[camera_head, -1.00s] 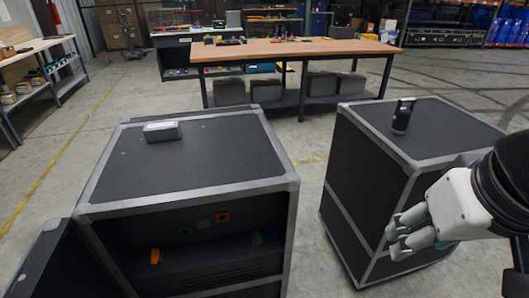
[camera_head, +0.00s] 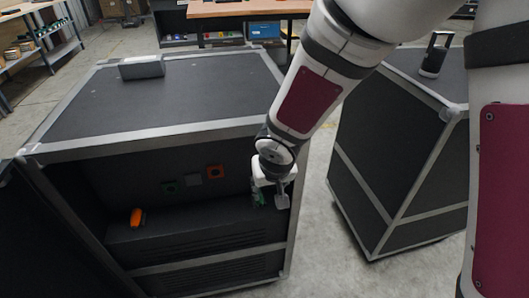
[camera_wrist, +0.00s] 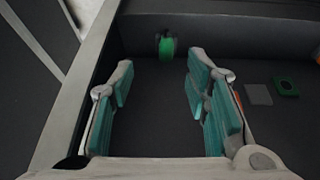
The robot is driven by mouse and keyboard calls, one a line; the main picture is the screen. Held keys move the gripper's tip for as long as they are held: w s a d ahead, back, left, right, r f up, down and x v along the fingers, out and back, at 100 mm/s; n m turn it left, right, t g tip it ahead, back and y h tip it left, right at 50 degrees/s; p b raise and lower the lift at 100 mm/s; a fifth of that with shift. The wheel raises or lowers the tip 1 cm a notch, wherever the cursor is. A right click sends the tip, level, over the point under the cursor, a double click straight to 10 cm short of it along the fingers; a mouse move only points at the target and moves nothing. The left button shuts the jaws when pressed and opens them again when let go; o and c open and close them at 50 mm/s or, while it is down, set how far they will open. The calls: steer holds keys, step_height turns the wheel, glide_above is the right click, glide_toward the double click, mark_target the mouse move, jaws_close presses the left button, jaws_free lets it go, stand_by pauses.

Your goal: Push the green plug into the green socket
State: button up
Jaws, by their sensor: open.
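The green plug (camera_wrist: 166,47) shows in the wrist view just beyond my open fingertips, roughly centred between them. In the head view the plug (camera_head: 256,194) is mostly hidden by my gripper. My gripper (camera_head: 270,196) reaches into the right side of the open black case; its fingers (camera_wrist: 160,64) are apart, with nothing held. The green socket (camera_head: 169,187) is on the case's inner back panel, left of my gripper, and shows at the right of the wrist view (camera_wrist: 286,87). It looks empty.
A grey socket (camera_head: 193,179) and an orange-red socket (camera_head: 215,172) sit beside the green one. An orange plug (camera_head: 137,217) stands at the left inside the case (camera_head: 150,138). The case's right wall is close to my gripper. A second case (camera_head: 385,160) stands right.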

steer(key=shift+a+f, duration=0.65)
steer(key=shift+f, duration=0.2)
steer(key=b, duration=0.3)
glide_above(261, 208)
steer(key=s, duration=0.2)
steer(key=f, duration=0.8)
steer(key=shift+s+d, duration=0.2)
steer(key=b+x, duration=0.2)
steer(key=x, duration=0.3)
steer(key=shift+d+f, duration=0.1)
steer(key=shift+f, duration=0.05)
jaws_close()
